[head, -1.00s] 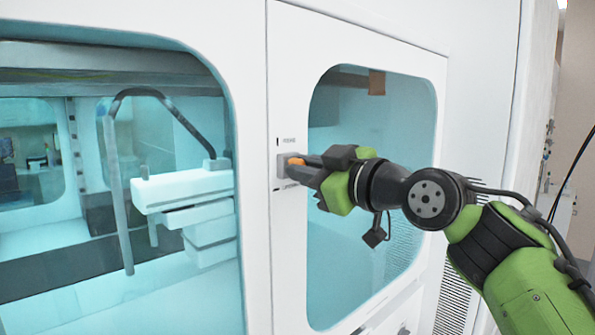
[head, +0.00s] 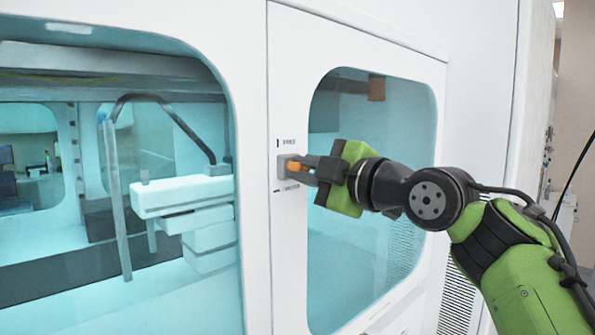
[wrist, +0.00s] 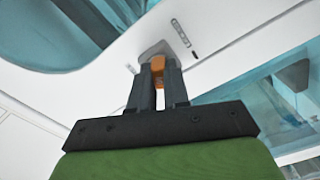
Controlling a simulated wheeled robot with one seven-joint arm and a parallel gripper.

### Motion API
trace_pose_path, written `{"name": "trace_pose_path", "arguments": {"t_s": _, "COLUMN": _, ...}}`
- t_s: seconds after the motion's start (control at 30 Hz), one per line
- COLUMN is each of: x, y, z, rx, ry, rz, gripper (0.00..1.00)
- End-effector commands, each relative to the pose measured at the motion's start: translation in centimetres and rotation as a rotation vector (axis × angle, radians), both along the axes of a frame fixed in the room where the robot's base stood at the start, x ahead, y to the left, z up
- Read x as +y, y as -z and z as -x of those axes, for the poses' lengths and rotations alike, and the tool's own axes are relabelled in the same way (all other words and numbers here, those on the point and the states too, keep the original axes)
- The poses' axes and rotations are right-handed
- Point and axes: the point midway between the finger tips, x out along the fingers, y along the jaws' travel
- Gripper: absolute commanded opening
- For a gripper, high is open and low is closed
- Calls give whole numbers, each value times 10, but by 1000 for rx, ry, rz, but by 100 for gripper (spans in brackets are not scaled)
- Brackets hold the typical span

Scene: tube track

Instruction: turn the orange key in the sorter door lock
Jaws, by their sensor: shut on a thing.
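The orange key (head: 294,166) sits in the grey lock (head: 282,167) on the white door frame, left of the door's window. My gripper (head: 303,168) is shut on the key, with its fingers reaching in from the right. In the wrist view the orange key (wrist: 157,66) shows between the two dark fingertips of my gripper (wrist: 158,72), and the grey lock (wrist: 152,50) is just beyond it. The fingers hide part of the key. Small dark marks and lettering stand above and below the lock.
The white sorter door (head: 370,50) has a large tinted window (head: 375,120). To the left a bigger window (head: 60,240) shows white equipment (head: 185,192) and a dark curved hose inside. There is open room to the right of the cabinet.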

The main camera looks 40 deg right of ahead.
Motion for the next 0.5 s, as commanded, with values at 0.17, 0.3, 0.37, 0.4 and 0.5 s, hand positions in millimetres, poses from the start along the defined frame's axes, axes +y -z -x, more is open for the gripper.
{"name": "trace_pose_path", "arguments": {"t_s": 0.17, "x": 0, "y": 0, "z": 0, "rx": 2, "ry": -1, "rz": -1, "gripper": 0}}
{"name": "trace_pose_path", "arguments": {"t_s": 0.3, "x": 0, "y": 1, "z": 0, "rx": -2, "ry": 1, "rz": 176, "gripper": 0}}
{"name": "trace_pose_path", "arguments": {"t_s": 0.37, "x": 0, "y": 1, "z": 0, "rx": -4, "ry": 1, "rz": 251, "gripper": 0}}
{"name": "trace_pose_path", "arguments": {"t_s": 0.4, "x": 0, "y": 0, "z": 0, "rx": -5, "ry": 0, "rz": 274, "gripper": 0}}
{"name": "trace_pose_path", "arguments": {"t_s": 0.5, "x": 0, "y": 0, "z": 0, "rx": -6, "ry": -1, "rz": 279, "gripper": 0}}
